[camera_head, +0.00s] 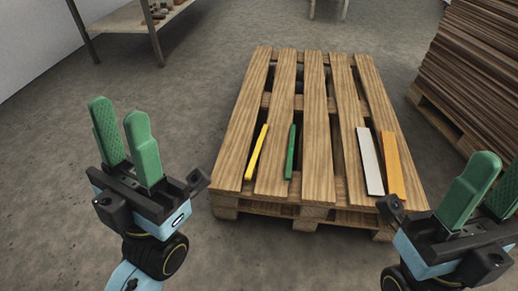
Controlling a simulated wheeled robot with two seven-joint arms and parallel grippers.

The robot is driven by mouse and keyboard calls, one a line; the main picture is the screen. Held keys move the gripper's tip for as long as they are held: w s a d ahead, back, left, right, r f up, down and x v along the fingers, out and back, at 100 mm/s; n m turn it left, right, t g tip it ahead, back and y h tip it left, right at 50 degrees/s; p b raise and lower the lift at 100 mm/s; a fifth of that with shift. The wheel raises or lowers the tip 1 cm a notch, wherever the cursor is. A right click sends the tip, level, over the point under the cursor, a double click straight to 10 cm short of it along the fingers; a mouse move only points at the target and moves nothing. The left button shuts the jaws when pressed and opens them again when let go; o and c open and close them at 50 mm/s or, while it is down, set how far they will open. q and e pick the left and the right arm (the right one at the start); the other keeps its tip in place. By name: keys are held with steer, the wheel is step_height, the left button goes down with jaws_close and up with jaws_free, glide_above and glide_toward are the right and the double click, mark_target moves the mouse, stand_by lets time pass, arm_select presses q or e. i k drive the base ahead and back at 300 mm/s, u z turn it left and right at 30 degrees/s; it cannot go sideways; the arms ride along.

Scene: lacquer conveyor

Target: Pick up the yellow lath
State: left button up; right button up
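The yellow lath (256,152) is a thin stick lying on the left part of the wooden pallet (314,180), lengthwise with its slats. My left gripper (122,120) is to the left of the pallet, its two green fingers pointing up, apart and empty. It is clear of the yellow lath. My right gripper (492,180) is at the right edge of the view, with green fingers up and a gap between them. One of its fingers is partly cut off by the frame edge. Nothing shows between its fingers.
A green lath (290,152) lies just right of the yellow one. A white lath (370,162) and an orange lath (392,166) lie on the pallet's right side. A stack of brown boards (475,65) stands at right, a shelf table (135,18) at upper left. Floor at left is clear.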

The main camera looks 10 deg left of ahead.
mark_target(249, 172)
steer(key=u, duration=0.85)
steer(key=i, duration=1.05)
